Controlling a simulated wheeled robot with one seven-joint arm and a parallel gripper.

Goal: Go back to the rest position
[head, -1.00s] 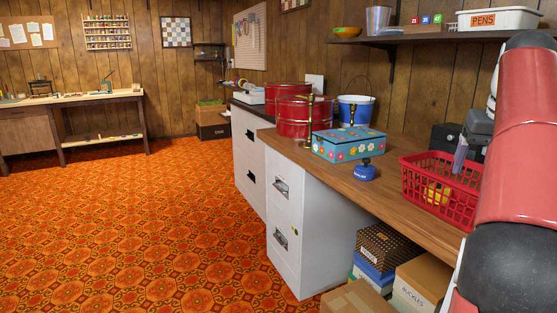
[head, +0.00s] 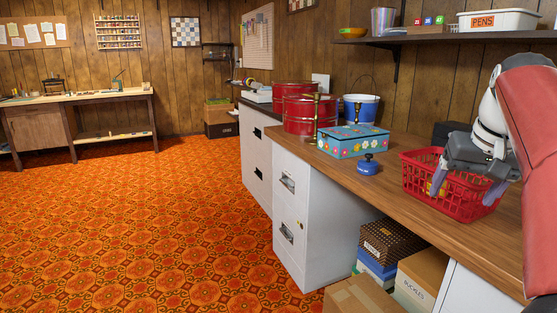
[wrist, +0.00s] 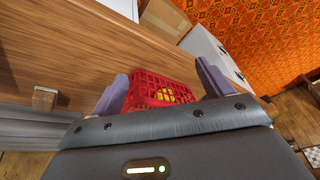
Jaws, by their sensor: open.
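My gripper (head: 463,190) is at the right of the head view, over the red basket (head: 455,200) on the wooden counter. Its two grey-purple fingers are spread wide, and I see nothing held between them. In the wrist view my open gripper (wrist: 163,92) shows the red basket (wrist: 150,84) between and beyond its fingers. A yellow thing (wrist: 166,95) lies inside the basket. Whether the fingers touch the basket, I cannot tell. My red and white arm comes in from the right edge.
On the counter (head: 400,175) are a blue stamp-like item (head: 368,166), a flowered box (head: 352,141), red tins (head: 298,112) and a blue bucket (head: 360,109). A shelf (head: 450,37) with a pens box (head: 497,20) hangs above. The orange carpet (head: 130,230) at left is clear.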

